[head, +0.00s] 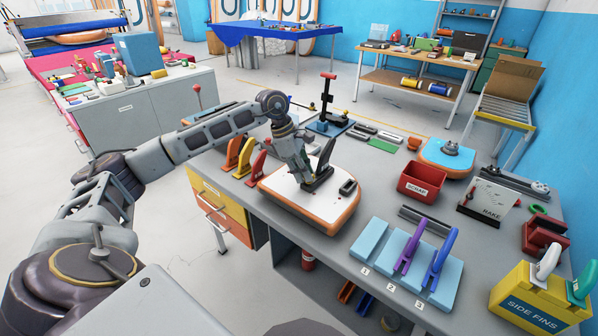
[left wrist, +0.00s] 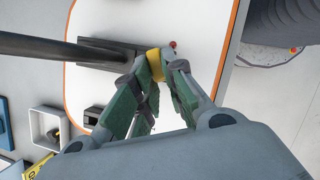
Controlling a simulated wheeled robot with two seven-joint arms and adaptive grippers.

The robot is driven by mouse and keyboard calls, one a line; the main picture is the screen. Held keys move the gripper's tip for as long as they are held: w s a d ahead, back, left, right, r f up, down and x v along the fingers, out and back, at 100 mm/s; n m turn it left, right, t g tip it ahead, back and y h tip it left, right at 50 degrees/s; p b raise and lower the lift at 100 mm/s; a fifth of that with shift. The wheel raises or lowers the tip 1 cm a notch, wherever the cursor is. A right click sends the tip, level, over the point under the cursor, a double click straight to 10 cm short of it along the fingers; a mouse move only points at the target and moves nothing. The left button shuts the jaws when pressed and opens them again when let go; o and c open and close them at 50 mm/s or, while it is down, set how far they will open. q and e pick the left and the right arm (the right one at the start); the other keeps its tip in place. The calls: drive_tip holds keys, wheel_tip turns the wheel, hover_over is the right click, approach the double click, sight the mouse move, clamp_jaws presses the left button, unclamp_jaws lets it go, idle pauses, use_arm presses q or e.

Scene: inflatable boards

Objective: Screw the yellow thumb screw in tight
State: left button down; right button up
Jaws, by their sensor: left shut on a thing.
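A white board with an orange edge (head: 283,200) lies on the grey workbench, and its white face also shows in the left wrist view (left wrist: 215,20). A black fin (head: 325,158) stands up from a dark fin box on the board. In the left wrist view the fin (left wrist: 45,46) reaches in from the left. My left gripper (head: 305,182) points down at the board beside the fin. In the left wrist view its green fingertips (left wrist: 160,68) are shut on the yellow thumb screw (left wrist: 154,61), at the end of the fin's base. The screw is hidden in the head view.
A second dark box (head: 348,187) sits on the board. A red scrap bin (head: 422,182) stands to its right. Orange and red fins (head: 245,155) stand to its left. A blue rack (head: 408,262) with purple and blue fins and a yellow side-fins box (head: 533,300) are at front right.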

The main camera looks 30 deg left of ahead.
use_arm(q)
drive_tip(key=shift+w+a+f+m, duration=0.15)
drive_tip(key=shift+w+a+m, duration=0.1)
drive_tip(key=shift+w+m, duration=0.3)
drive_tip(key=shift+d+m, duration=0.15)
drive_tip(key=shift+m, duration=0.1)
drive_tip(key=shift+w+d+m+g+p, duration=0.15)
drive_tip(key=shift+m+g+p, duration=0.3)
drive_tip(key=shift+m, duration=0.25)
drive_tip(key=shift+m+g, duration=0.35)
drive_tip(key=shift+m, duration=0.55)
drive_tip(key=shift+w+d, duration=0.1)
drive_tip(key=shift+m, duration=0.4)
drive_tip(key=shift+w+d+m+g, duration=0.1)
drive_tip(key=shift+w+m+g, duration=0.1)
drive_tip(key=shift+m+g, duration=0.8)
drive_tip(key=shift+m+t, duration=0.3)
drive_tip(key=shift+m, duration=0.2)
